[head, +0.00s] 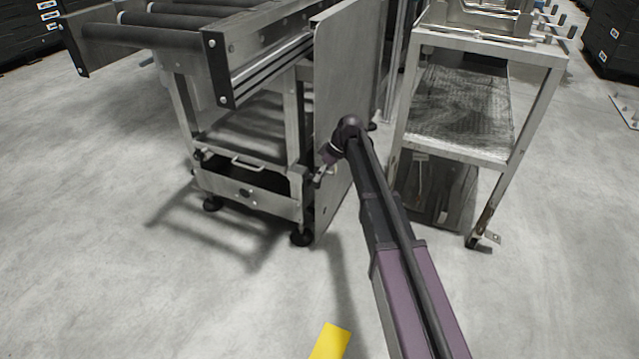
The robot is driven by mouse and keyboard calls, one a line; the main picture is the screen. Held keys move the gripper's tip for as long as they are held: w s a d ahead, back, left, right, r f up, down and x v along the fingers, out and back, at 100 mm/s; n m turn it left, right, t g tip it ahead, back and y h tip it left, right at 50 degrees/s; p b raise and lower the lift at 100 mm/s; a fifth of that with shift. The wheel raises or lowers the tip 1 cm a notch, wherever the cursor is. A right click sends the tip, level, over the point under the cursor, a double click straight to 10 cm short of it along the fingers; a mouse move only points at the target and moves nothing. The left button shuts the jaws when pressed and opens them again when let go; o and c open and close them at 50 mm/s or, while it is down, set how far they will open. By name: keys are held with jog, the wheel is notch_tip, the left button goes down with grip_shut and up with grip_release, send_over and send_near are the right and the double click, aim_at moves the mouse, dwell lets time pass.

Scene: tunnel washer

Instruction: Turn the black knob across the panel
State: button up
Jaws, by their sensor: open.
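An upright grey metal panel (345,70) stands at the end of the roller conveyor frame, seen at a steep angle. My arm reaches up from the lower right, and my gripper (319,180) is at the panel's left face, low down. The gripper is small in view but open, and I see nothing held in it. I cannot make out the black knob on the panel; my gripper and wrist cover part of that area. Whether the gripper touches the panel cannot be told.
A metal shelf cart (490,45) stands to the right. A yellow floor mark (330,341) lies in front.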

jog(key=shift+s+a+f+b, duration=0.1)
jog(key=shift+a+f+b, duration=0.25)
jog(key=shift+f, duration=0.3)
grip_shut()
jog(key=shift+d, duration=0.2)
jog(key=shift+a, duration=0.1)
